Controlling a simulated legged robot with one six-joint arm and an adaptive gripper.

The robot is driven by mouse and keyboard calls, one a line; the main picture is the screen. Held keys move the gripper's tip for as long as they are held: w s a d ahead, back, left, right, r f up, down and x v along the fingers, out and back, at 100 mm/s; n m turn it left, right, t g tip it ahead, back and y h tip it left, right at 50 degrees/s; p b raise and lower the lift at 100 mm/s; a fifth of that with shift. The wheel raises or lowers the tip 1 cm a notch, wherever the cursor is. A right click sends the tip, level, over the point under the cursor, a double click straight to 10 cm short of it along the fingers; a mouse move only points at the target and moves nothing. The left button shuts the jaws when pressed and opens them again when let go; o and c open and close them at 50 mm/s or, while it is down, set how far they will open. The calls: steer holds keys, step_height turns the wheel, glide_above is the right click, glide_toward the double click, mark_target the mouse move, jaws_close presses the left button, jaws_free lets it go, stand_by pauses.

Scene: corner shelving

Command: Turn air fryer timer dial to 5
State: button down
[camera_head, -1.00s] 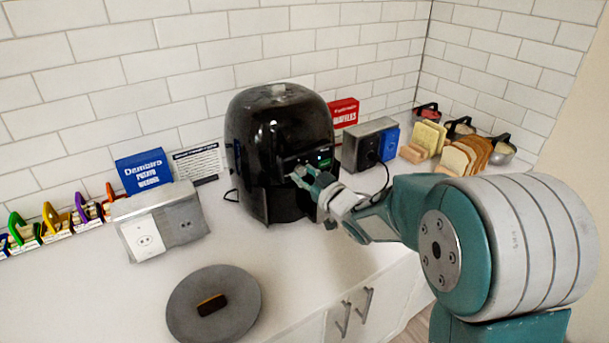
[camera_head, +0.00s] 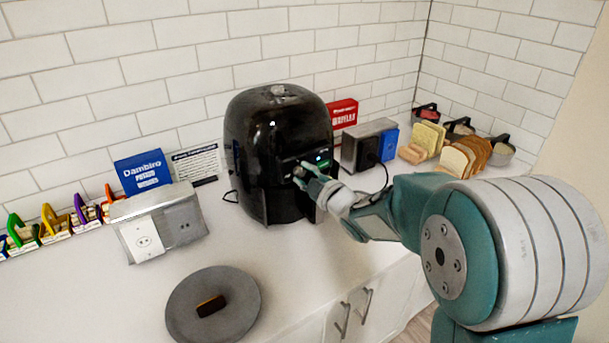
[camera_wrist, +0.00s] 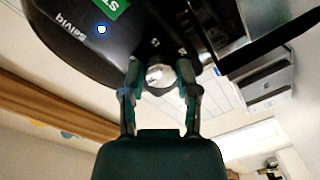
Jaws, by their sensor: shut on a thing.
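The black air fryer (camera_head: 272,125) stands on the counter against the tiled wall. My gripper (camera_head: 303,172) is at the fryer's front panel, just left of the display in the head view. In the wrist view my gripper (camera_wrist: 160,75) has its two fingers on either side of a round silvery dial (camera_wrist: 160,75) and is shut on it. The fryer's dark front (camera_wrist: 110,35) fills the top of that view, with a lit dot and a green label.
A grey plate (camera_head: 240,310) with a brown item lies at the front of the counter. A socket box (camera_head: 143,236) stands left of the fryer, and another box (camera_head: 352,150) with a plugged cord stands right. Bread slices (camera_head: 458,160) are further right.

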steer(key=shift+f+n, duration=0.15)
steer(key=shift+n, duration=0.45)
steer(key=shift+c, duration=1.9)
jaws_free()
steer(key=shift+a, duration=0.1)
steer(key=shift+o, duration=0.2)
steer(key=shift+s, duration=0.1)
steer(key=shift+s+d, duration=0.25)
steer(key=v, duration=1.1)
steer(key=shift+a, duration=0.1)
